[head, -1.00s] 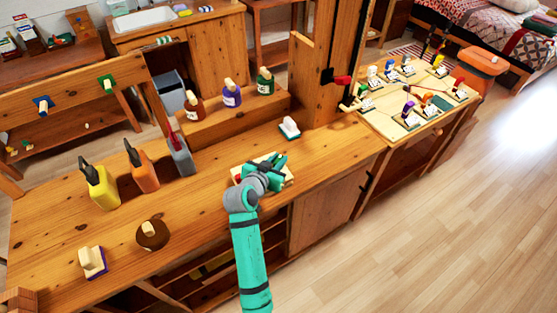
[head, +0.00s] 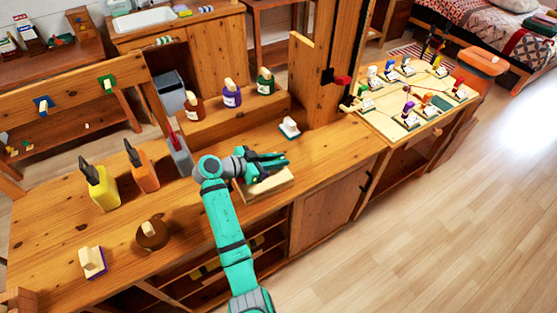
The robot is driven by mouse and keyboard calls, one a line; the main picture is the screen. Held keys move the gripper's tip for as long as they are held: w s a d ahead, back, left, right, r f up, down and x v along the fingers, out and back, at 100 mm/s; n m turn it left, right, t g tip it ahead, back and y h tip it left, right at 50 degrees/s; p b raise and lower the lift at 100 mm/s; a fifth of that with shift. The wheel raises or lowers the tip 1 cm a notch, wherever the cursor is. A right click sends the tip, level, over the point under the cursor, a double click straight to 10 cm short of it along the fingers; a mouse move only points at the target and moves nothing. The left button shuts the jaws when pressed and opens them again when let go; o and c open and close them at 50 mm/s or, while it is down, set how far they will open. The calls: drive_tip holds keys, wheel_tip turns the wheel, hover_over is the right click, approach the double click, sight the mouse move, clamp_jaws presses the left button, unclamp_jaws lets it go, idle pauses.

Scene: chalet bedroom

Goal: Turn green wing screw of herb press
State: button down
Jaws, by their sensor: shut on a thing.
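A low pale wooden press (head: 270,187) sits near the front edge of the wooden workbench. I take it to be the herb press; a small dark purple part shows on top of it. My gripper (head: 278,160) is just above the press, with its dark fingers pointing right. It is shut on a small part there, apparently the green wing screw. The fingers hide that part and blend with it in colour, so its angle cannot be told.
A white-handled block (head: 289,128) stands behind the press. Several small coloured devices cover the right-hand table (head: 430,118). A wooden post (head: 318,75) rises behind.

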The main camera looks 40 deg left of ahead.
drive_tip(key=shift+f, duration=0.15)
drive_tip(key=c, duration=1.7)
unclamp_jaws()
drive_tip(key=shift+o, duration=0.3)
drive_tip(key=shift+w+d, duration=0.1)
drive_tip(key=shift+s+a+r, duration=0.2)
drive_tip(key=shift+s+a, duration=0.15)
drive_tip(key=shift+s, duration=0.05)
drive_tip(key=v, duration=0.9)
drive_tip(key=shift+s+r, duration=0.2)
drive_tip(key=shift+s, duration=0.15)
drive_tip(key=shift+w, duration=0.1)
